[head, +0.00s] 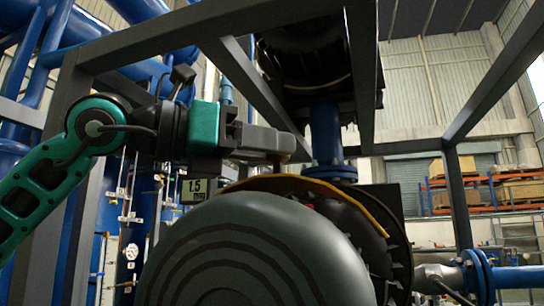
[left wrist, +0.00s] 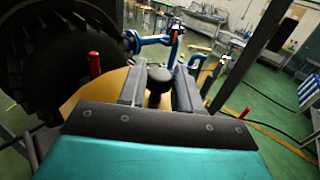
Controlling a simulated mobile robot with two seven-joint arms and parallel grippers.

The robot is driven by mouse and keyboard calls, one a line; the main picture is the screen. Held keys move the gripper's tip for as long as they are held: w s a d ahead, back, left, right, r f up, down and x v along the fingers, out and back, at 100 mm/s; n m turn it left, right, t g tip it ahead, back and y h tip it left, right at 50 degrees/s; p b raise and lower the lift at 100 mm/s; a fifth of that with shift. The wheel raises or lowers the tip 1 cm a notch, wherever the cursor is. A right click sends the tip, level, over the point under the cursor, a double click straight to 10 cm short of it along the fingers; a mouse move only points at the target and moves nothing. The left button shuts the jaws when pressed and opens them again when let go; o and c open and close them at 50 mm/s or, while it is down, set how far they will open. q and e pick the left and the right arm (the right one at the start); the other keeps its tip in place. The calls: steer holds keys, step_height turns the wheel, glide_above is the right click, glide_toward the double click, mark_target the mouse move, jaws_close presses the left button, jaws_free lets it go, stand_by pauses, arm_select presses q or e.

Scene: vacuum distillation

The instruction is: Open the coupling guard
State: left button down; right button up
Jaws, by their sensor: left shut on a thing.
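The coupling guard is a curved orange-yellow cover (head: 290,184) arching behind the large grey domed housing in the head view. Part of its yellow surface shows under my fingers in the left wrist view (left wrist: 185,130). A dark round-topped knob (left wrist: 158,78) stands up from the guard. My left gripper (head: 290,148) reaches in from the left above the guard's top. In the left wrist view its two fingers (left wrist: 158,92) are shut on the knob, one on each side. The fingertips are hard to make out in the head view. My right gripper is not in view.
The grey domed housing (head: 250,250) fills the lower middle. Dark frame beams (head: 361,70) stand around and above the machine. A finned black wheel (left wrist: 60,60) lies beside the guard. Red pins (left wrist: 95,64) stand near it. A blue pipe (head: 326,135) comes down behind the guard.

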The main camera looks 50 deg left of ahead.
arm_select(q)
steer(key=c, duration=0.8)
jaws_free()
steer(key=b+v, duration=0.1)
steer(key=v, duration=1.2)
steer(key=shift+r, duration=0.1)
